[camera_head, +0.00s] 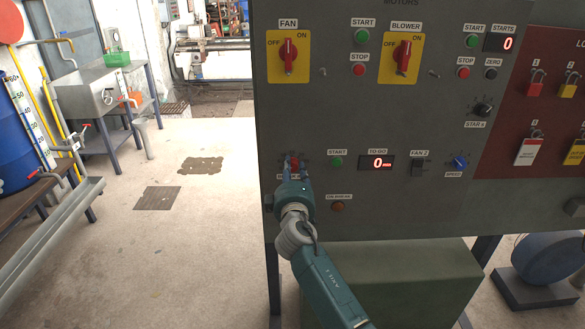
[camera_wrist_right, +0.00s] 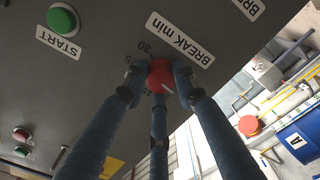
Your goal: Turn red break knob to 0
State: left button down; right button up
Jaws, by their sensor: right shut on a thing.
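The red break knob (camera_wrist_right: 161,75) sits on the dark control panel (camera_head: 330,110), beside the label "BREAK min" in the right wrist view. A white pointer mark shows on the knob, but the number it points to cannot be made out. My right gripper (camera_wrist_right: 157,80) has its fingers closed around the knob, on both sides of it. In the head view, my right gripper (camera_head: 294,172) reaches up to the panel's lower left and hides most of the knob (camera_head: 294,161). My left gripper is not in view.
A green START button (camera_head: 337,161) and a "TO GO" display (camera_head: 377,162) reading 0 lie right of the knob. An amber "ON BREAK" button (camera_head: 338,207) is below. A green box (camera_head: 400,285) stands under the panel. The floor (camera_head: 190,240) left of the panel is mostly free.

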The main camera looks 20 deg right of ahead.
jog(key=n, duration=0.2)
jog(key=n+p, duration=0.1)
jog(key=n, duration=0.1)
jog(key=shift+d+f+n, duration=0.15)
jog(key=shift+f+n, duration=0.15)
jog(key=shift+f, duration=0.05)
jog(key=shift+c, duration=0.2)
jog(key=n+p, duration=0.2)
jog(key=n, duration=0.2)
jog(key=shift+s+d, duration=0.1)
jog(key=shift+r, duration=0.1)
jog(key=o, duration=0.9)
jog(key=shift+o, duration=1.3)
jog(key=shift+d+r, duration=0.15)
jog(key=shift+r, duration=0.05)
jog(key=shift+s+a, duration=0.15)
jog(key=shift+a, duration=0.1)
jog(key=v, duration=1.1)
jog(key=shift+s, duration=0.35)
